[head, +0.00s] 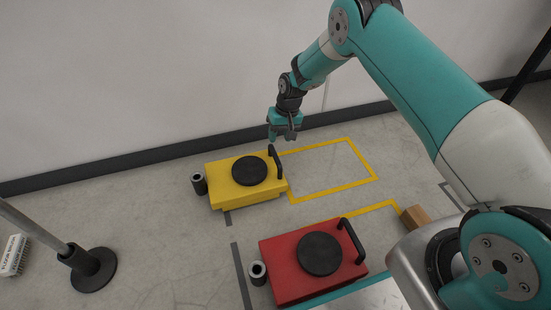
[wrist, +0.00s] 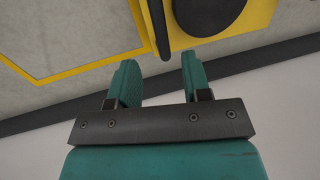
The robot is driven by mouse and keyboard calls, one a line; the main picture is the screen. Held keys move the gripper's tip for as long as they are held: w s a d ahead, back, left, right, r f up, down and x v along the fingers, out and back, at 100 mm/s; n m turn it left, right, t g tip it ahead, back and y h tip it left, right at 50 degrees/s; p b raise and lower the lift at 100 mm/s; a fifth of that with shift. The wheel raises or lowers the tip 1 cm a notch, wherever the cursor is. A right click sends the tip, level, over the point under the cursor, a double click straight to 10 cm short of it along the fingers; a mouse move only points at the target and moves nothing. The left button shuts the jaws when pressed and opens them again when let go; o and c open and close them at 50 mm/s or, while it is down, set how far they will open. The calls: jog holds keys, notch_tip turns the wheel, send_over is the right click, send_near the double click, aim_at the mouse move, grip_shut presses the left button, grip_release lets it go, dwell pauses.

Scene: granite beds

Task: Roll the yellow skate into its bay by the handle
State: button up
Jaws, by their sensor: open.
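The yellow skate (head: 228,192) is a flat yellow block with a round black pad on top, on the floor in the head view. Its black handle (head: 275,161) stands at its right end, and it also shows in the wrist view (wrist: 156,25). The bay (head: 364,159), a yellow-taped rectangle, lies just right of the skate; the bay's floor looks empty. My gripper (head: 283,138) is open and empty, above and behind the handle. In the wrist view the two teal fingers (wrist: 156,80) are apart, with the handle beyond their tips and nothing between them.
A red skate (head: 280,269) with its own handle sits in front, near a second taped outline (head: 370,209). A brown block (head: 416,217) lies at that outline's right. A post on a round base (head: 93,270) and a brush (head: 13,255) are at left. The wall runs behind.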

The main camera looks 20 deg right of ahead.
aim_at(275, 154)
jog(key=f+b, duration=0.1)
jog(key=f, duration=0.1)
jog(key=a+f+b, duration=0.1)
jog(key=f, duration=0.2)
jog(key=f+b, duration=0.1)
jog(key=f, duration=0.1)
jog(key=shift+a+f, duration=0.15)
jog(key=shift+a, duration=0.1)
grip_shut()
